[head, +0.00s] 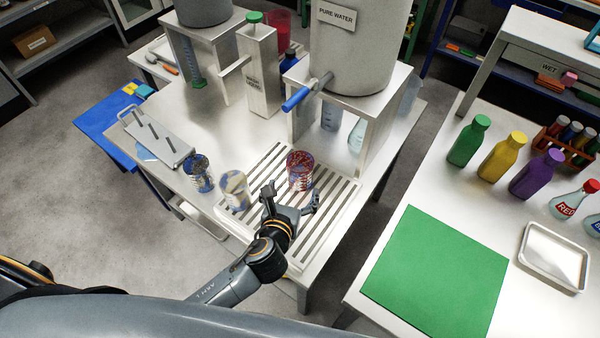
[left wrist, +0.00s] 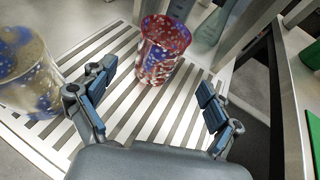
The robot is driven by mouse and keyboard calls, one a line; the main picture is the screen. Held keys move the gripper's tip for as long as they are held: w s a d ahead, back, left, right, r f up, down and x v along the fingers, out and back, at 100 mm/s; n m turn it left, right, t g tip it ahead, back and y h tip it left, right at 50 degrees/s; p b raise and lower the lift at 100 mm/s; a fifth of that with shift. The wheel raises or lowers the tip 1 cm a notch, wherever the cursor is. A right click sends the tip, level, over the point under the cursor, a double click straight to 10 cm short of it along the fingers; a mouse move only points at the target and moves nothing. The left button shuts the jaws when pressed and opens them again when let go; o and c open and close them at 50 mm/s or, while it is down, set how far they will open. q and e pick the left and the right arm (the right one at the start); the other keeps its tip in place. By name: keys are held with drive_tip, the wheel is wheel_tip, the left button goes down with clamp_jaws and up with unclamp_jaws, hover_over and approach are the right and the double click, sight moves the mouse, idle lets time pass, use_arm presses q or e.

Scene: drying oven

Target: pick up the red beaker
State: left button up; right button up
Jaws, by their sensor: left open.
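The red beaker (head: 299,170), speckled red with white and blue, stands upright on a slatted drain rack (head: 335,200) in the head view. In the left wrist view the red beaker (left wrist: 162,50) stands ahead of and between the open fingers. My left gripper (head: 290,196) is open and empty, just in front of the beaker and apart from it. Its two blue-padded fingers (left wrist: 155,108) show spread apart in the left wrist view. My right gripper is not in view.
A pale beaker (head: 234,188) stands close left of the gripper, with a blue speckled beaker (head: 200,172) farther left. Behind the rack stands a pure water tank (head: 358,45) with a blue-handled tap (head: 297,98). A table with a green mat (head: 435,268) is at the right.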

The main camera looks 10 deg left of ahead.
sight(302, 163)
use_arm(q)
drive_tip(key=x, duration=1.2)
drive_tip(key=c, duration=1.4)
drive_tip(key=shift+c, duration=0.7)
drive_tip(key=shift+r, duration=0.1)
